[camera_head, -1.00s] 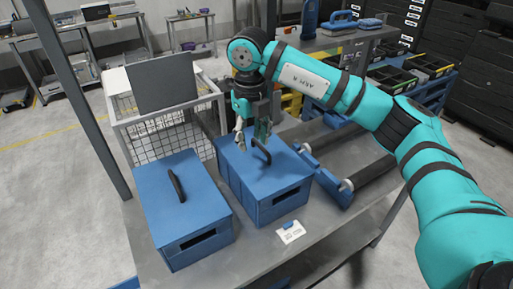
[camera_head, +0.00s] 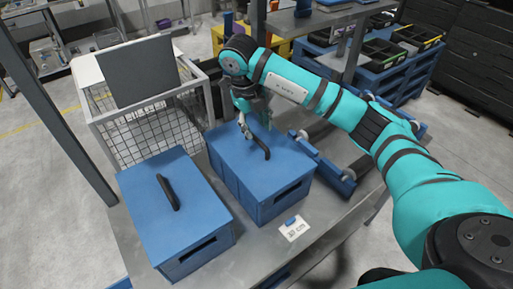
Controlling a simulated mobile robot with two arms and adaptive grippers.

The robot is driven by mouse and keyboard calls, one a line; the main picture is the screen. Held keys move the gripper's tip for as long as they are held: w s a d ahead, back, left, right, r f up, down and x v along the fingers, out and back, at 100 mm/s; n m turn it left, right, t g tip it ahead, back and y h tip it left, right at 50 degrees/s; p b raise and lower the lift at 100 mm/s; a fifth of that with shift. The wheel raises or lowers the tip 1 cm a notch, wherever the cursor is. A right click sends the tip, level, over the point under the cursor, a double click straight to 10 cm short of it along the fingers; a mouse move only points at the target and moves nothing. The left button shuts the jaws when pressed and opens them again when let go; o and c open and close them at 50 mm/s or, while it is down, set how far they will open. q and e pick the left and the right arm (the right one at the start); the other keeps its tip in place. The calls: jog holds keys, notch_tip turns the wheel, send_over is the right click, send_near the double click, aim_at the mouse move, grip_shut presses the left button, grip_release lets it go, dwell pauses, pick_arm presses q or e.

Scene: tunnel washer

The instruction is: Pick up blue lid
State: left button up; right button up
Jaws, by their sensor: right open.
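Two blue boxes stand side by side on the grey table, each topped by a blue lid with a black handle. The right blue lid (camera_head: 279,167) has its handle (camera_head: 257,142) near my right gripper. My right gripper (camera_head: 257,128) is open, pointing down at the back of this lid, its fingers close to the handle. I cannot tell whether a finger touches the handle. The left blue lid (camera_head: 172,218) has its handle (camera_head: 167,192) free. My left gripper is not in view.
A white card with a blue clip (camera_head: 293,228) lies in front of the right box. A white wire cage (camera_head: 157,136) stands behind the boxes. Blue-ended rollers (camera_head: 340,178) lie right of them. The table front (camera_head: 250,255) is mostly bare.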

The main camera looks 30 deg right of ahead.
aim_at(259, 141)
jog(key=shift+d+f, duration=0.2)
jog(key=shift+f, duration=0.6)
jog(key=shift+s+f+p, duration=0.1)
jog(key=shift+f+p, duration=0.45)
jog(key=shift+p, duration=0.1)
jog(key=f, duration=0.1)
jog(key=f+p, duration=0.1)
jog(key=f, duration=0.1)
jog(key=shift+d+f, duration=0.3)
jog(key=shift+f, duration=0.05)
jog(key=shift+d+f, duration=0.1)
jog(key=shift+f, duration=0.25)
jog(key=shift+c, duration=0.5)
grip_shut()
jog(key=shift+r, duration=0.1)
